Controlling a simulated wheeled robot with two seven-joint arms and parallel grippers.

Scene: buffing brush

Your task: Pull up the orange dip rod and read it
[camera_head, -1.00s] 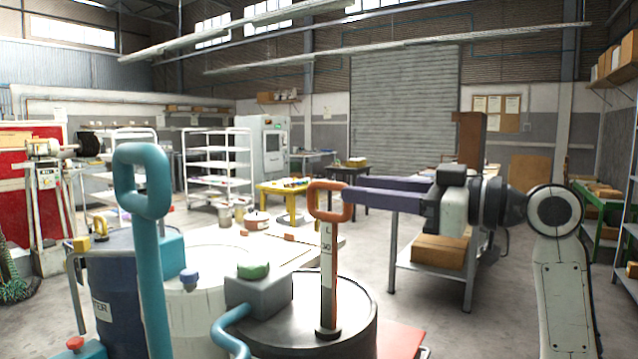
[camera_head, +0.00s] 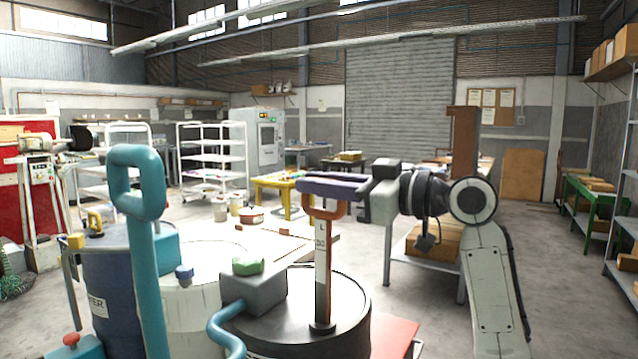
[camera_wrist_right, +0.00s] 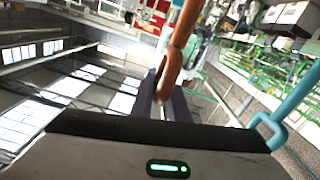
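The orange dip rod (camera_head: 323,265) stands upright in the dark lid of a drum (camera_head: 345,295), its pale marked strip facing me. Its loop handle (camera_head: 338,210) is partly hidden at the top by my right gripper (camera_head: 318,187). That gripper reaches in level from the right, its two dark purple fingers at the handle's top. In the right wrist view, the orange handle (camera_wrist_right: 178,60) shows between the two spread fingers (camera_wrist_right: 163,98); I see no clear grip on it. Marks on the strip are too small to read fully. My left gripper is out of view.
A teal rod with a loop handle (camera_head: 145,225) stands close at the left. A grey box with a green knob (camera_head: 250,290) and a teal hose sit beside the orange rod. A blue drum (camera_head: 105,280) stands at the left. A bench (camera_head: 420,248) is behind my right arm.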

